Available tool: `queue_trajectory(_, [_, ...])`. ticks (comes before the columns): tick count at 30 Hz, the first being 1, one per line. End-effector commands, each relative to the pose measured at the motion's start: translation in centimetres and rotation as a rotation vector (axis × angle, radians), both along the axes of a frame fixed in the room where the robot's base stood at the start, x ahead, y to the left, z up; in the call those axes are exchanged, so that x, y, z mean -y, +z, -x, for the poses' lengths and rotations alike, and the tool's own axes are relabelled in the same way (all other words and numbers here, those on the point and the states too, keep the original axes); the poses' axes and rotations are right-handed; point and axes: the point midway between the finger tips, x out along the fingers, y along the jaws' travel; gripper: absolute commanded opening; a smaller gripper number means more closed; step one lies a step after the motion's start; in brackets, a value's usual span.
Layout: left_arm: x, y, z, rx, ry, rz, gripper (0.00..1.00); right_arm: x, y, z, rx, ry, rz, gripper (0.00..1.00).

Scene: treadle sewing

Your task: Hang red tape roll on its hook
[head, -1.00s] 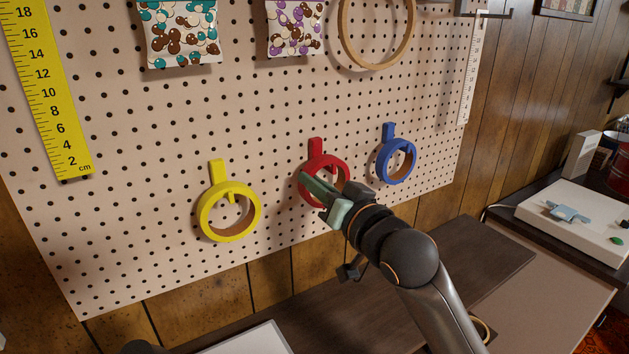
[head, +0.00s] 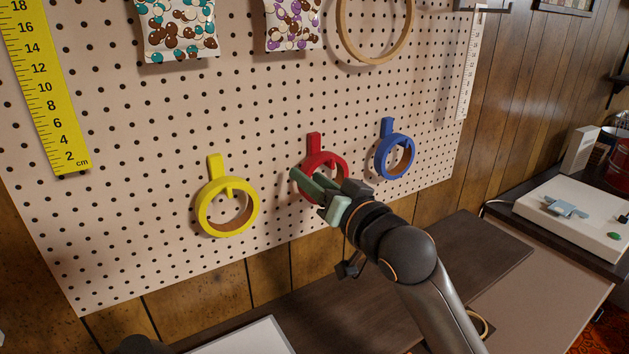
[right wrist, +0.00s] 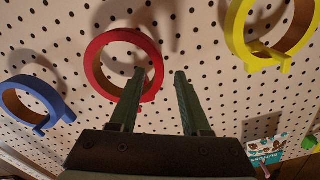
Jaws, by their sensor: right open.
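The red tape roll (head: 342,164) hangs against the pegboard on its red hook (head: 314,141), whose tab stands above the ring. In the right wrist view the red roll (right wrist: 95,58) shows almost whole, just beyond my fingertips. My right gripper (head: 311,181) is open, in front of the roll's lower left part. In the right wrist view one finger overlaps the ring's edge and the other lies outside it, with clear space between the fingers. The fingers hide part of the roll and hook. My left gripper is not in view.
A yellow roll (head: 205,222) hangs on its hook to the left, and a blue roll (head: 381,163) to the right. A dark tabletop (head: 470,258) lies below.

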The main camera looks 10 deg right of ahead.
Motion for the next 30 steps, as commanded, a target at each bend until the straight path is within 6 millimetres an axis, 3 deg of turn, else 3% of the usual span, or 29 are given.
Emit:
queue_trajectory(8, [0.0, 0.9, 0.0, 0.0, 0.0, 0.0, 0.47, 0.8, 0.1, 2.1, -0.002, 0.0, 0.001, 0.47])
queue_trajectory(20, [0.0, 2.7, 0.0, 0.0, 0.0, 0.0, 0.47, 3.5, 0.1, 9.8, -0.001, 0.0, 0.003, 0.47])
queue_trajectory(24, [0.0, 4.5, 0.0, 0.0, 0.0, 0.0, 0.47, 3.9, 0.3, 10.5, -0.005, -0.001, 0.001, 0.47])
queue_trajectory(30, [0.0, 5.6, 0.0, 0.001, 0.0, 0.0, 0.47, 4.2, 0.1, 11.5, -0.003, -0.001, 0.001, 0.47])
